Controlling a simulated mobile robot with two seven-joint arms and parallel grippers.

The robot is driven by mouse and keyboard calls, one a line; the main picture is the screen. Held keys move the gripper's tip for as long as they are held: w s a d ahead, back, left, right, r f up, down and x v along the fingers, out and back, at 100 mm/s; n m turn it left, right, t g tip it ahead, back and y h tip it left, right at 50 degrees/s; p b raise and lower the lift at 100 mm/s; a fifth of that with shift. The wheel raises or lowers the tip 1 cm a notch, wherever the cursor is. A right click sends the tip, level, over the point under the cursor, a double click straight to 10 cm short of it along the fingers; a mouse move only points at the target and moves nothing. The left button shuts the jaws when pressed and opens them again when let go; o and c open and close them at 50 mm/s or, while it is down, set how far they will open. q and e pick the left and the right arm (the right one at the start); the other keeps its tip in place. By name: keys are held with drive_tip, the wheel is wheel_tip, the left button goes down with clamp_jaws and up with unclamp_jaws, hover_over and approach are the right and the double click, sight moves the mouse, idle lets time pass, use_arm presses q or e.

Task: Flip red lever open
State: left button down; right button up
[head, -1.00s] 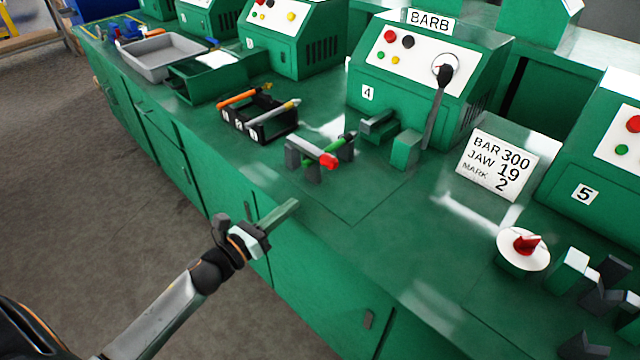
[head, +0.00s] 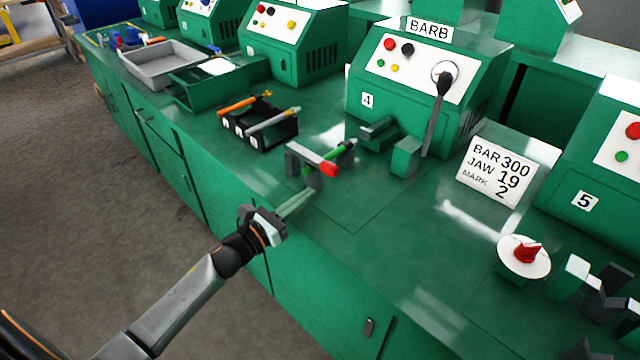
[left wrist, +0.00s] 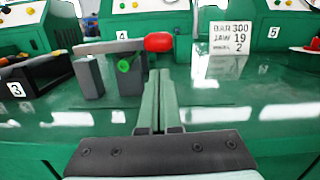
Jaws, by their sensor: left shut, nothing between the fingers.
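The lever with a red knob (head: 329,169) is a grey bar lying across two dark grey posts (head: 293,162) on the green bench, in front of machine 4. In the left wrist view the red knob (left wrist: 158,42) is at the bar's right end, with the bar (left wrist: 108,46) roughly level. A green rod (head: 342,147) lies by the posts behind the bar. My left gripper (head: 303,197) is shut and empty, its green fingers just in front of and below the knob. In the left wrist view its fingertips (left wrist: 160,75) point just under the knob, seemingly apart from it. My right gripper is not in view.
A black tray (head: 262,138) with orange and grey pens stands left of the lever. A card (head: 497,168) reads BAR 300, JAW 19, MARK 2. Machine 4 (head: 420,85) stands behind. A red knob on a white disc (head: 524,257) is at the right. Bench between is clear.

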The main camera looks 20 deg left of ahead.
sight(311, 157)
use_arm(q)
drive_tip(key=shift+x, duration=2.55)
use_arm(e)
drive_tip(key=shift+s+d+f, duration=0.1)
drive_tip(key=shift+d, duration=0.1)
use_arm(q)
drive_tip(key=shift+r, duration=0.1)
